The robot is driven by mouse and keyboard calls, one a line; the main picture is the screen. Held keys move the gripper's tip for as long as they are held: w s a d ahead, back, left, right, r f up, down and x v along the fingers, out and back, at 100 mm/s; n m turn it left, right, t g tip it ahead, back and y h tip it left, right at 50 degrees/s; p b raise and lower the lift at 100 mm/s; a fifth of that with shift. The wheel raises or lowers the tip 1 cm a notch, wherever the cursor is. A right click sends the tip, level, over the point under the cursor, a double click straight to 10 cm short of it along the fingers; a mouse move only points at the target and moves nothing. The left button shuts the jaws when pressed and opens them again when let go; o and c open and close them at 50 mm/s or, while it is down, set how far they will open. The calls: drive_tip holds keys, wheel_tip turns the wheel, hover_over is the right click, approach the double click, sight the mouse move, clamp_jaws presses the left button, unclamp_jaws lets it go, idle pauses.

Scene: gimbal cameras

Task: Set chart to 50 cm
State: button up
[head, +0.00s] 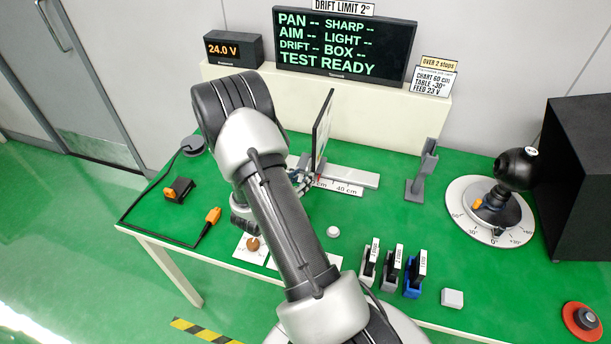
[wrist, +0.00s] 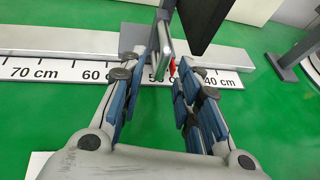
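The chart (head: 323,128) is a dark upright panel, nearly edge-on in the head view, standing on a pale rail. In the wrist view its dark panel (wrist: 208,18) rises at the top, with a grey upright plate (wrist: 164,45) below it. A red pointer (wrist: 173,67) sits beside the partly hidden 50 cm label on the scale (wrist: 60,72). My gripper (wrist: 168,70) has one finger on each side of the plate, with narrow gaps visible. In the head view my arm hides most of the gripper.
The rail (head: 352,176) has free length to the right. A grey stand (head: 424,170) and a round dial with a black ball-shaped head (head: 516,168) stand further right. The display (head: 345,45) reads TEST READY; a card (head: 433,81) reads CHART 60 cm. Several small blocks stand in front.

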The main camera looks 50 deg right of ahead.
drive_tip(key=v, duration=0.7)
drive_tip(key=shift+a+r, duration=0.15)
drive_tip(key=shift+a, duration=0.15)
drive_tip(key=shift+s, duration=0.1)
